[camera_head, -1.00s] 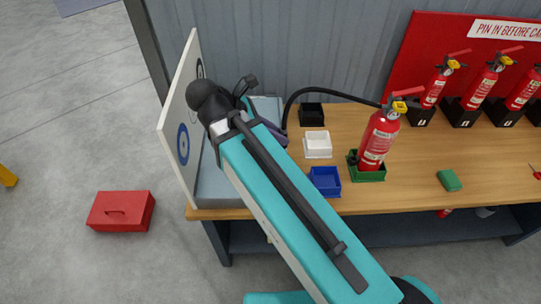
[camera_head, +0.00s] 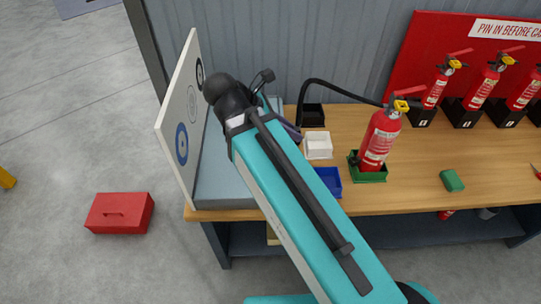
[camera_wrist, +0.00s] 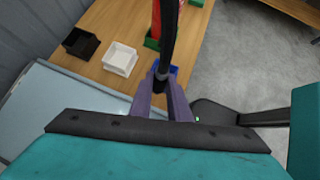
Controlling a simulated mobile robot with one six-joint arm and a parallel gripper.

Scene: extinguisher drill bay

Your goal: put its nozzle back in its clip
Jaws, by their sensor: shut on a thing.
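The red fire extinguisher (camera_head: 377,143) stands upright in a green tray (camera_head: 372,177) on the bench. Its black hose (camera_head: 340,90) arcs left from the valve head to my gripper. In the head view my gripper (camera_head: 293,131) is mostly hidden behind my arm, with only a purple finger edge showing. In the wrist view the purple fingers of my gripper (camera_wrist: 162,93) are shut on the black nozzle (camera_wrist: 168,45), which runs up the picture past the extinguisher (camera_wrist: 155,20). I cannot make out the clip in either view.
Black (camera_head: 313,115), white (camera_head: 318,146) and blue (camera_head: 329,181) bins stand between my gripper and the extinguisher. A white target board (camera_head: 182,120) stands left. Several extinguishers stand at the back right by a red panel (camera_head: 420,50). A green block (camera_head: 452,181) lies right; bench around it is clear.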

